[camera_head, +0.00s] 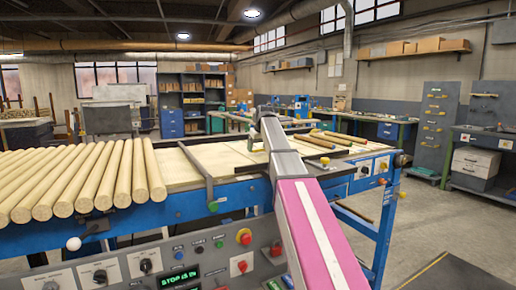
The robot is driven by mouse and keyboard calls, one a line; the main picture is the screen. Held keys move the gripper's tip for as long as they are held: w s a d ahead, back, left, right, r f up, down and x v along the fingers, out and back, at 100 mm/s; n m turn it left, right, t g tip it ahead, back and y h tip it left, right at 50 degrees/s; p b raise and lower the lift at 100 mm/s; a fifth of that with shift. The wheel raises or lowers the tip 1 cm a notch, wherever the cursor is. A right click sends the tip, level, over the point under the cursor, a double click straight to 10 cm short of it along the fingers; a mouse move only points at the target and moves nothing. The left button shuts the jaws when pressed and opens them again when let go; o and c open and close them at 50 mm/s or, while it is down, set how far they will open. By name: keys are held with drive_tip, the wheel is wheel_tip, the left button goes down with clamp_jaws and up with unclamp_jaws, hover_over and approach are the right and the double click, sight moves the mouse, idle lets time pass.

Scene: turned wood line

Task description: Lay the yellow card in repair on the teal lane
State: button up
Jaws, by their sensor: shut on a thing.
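My pink and grey arm reaches from the bottom of the view forward over the blue-framed line. Its far end hides what lies beyond it, and I cannot make out my gripper's fingertips or anything between them. I cannot make out a yellow card, a repair place or a teal lane in this view.
Pale wooden rods (95,178) lie side by side on the line at left. Several darker rods (330,138) lie at right. A control panel (140,268) with knobs and a display fronts the line.

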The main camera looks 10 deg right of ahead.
drive_tip(key=shift+f, duration=0.6)
drive_tip(key=o, duration=0.9)
drive_tip(key=shift+r, duration=0.1)
drive_tip(key=shift+r, duration=0.3)
drive_tip(key=v, duration=1.2)
drive_tip(key=shift+r, duration=0.2)
drive_tip(key=shift+s, duration=0.1)
